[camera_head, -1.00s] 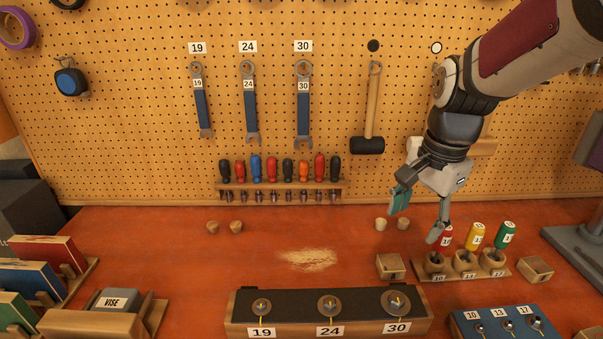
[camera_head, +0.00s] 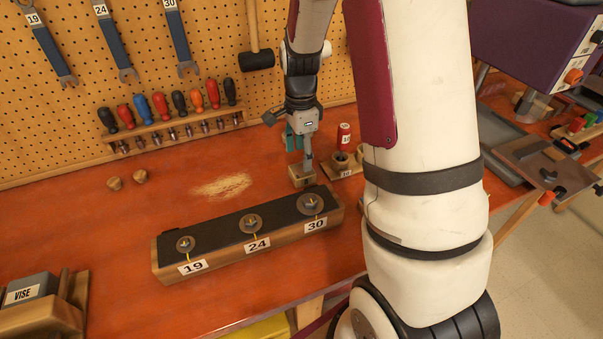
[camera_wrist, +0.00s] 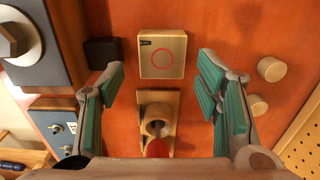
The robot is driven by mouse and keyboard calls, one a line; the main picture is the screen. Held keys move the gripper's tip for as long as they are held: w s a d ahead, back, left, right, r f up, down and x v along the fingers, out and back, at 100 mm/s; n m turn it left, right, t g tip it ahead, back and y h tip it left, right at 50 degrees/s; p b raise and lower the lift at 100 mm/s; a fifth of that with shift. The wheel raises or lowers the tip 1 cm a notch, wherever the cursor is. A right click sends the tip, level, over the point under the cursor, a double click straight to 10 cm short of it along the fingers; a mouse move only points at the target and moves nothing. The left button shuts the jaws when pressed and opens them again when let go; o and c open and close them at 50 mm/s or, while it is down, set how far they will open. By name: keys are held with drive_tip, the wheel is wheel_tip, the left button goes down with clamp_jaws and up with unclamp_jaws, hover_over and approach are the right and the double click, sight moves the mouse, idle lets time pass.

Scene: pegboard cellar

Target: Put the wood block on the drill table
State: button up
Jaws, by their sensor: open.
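The wood block (camera_wrist: 175,70) is a small pale square block with a red circle on its upper face, seen in the wrist view. It also shows in the head view (camera_head: 298,182), on the red bench just behind the 30 end of the washer rack. My gripper (camera_head: 299,152) is open above the block and points down. In the wrist view, the teal-padded fingers of my gripper (camera_wrist: 161,72) are spread to either side of the block, with nothing held. I cannot tell the drill table for sure; a grey flat surface (camera_head: 505,150) lies at the right beneath a purple machine.
The washer rack (camera_head: 215,248) is close in front of the block. A driver holder (camera_head: 343,170) with a red-handled driver (camera_head: 344,135) stands beside it. Round wooden pegs (camera_wrist: 271,68) lie nearby. The pegboard (camera_head: 60,120) rises behind. My arm hides part of the right side.

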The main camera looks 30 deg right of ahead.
sight(302, 174)
drive_tip(key=shift+w+d+f+p, duration=0.15)
drive_tip(key=shift+f+p, duration=0.1)
drive_tip(key=shift+f, duration=1.25)
drive_tip(key=shift+s+d+f+p, duration=0.1)
drive_tip(key=shift+f+p, duration=0.1)
drive_tip(key=shift+f, duration=1.3)
drive_tip(key=c, duration=1)
drive_tip(key=shift+w+r, duration=0.1)
drive_tip(key=shift+r, duration=0.05)
drive_tip(key=shift+c, duration=0.2)
